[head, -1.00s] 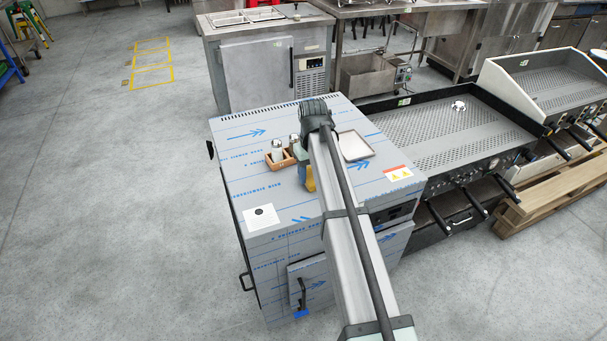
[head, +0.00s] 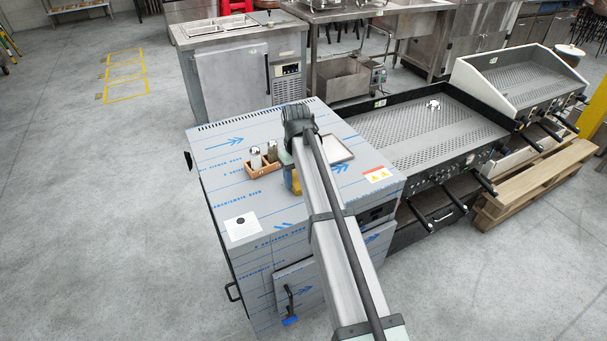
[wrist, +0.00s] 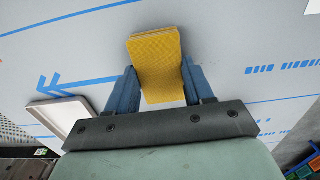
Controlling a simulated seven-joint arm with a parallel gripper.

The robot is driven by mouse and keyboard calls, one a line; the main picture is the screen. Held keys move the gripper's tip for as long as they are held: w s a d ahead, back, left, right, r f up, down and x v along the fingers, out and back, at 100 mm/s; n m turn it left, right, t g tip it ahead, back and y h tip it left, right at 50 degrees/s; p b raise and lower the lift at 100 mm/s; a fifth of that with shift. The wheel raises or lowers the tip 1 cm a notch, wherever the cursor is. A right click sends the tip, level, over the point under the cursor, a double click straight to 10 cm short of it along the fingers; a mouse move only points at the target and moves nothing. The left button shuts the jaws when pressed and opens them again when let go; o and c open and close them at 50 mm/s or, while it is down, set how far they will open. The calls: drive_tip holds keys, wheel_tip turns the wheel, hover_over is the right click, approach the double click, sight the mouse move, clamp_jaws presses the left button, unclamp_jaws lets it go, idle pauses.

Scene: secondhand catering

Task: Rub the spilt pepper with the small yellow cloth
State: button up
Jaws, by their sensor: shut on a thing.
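The small yellow cloth (wrist: 157,60) is pinched between the two blue fingers of my gripper (wrist: 158,88). It sticks out past the fingertips over the grey cabinet top in the wrist view. In the head view the cloth (head: 296,184) shows as a small yellow patch beside my arm, above or on the cabinet top (head: 215,190); I cannot tell whether it touches. My arm hides most of the gripper there. I cannot make out the spilt pepper clearly in either view.
A wooden caddy (head: 257,172) with shakers stands just left of my gripper. A shallow tray (head: 338,148) lies to the right, also in the wrist view (wrist: 62,117). A white sheet with a dark spot (head: 243,229) lies at front left. A griddle (head: 420,135) adjoins the cabinet's right side.

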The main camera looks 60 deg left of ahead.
sight(276, 193)
drive_tip(key=shift+s, duration=3.6)
wheel_tip(276, 193, up, 8)
drive_tip(key=shift+w+r, duration=0.1)
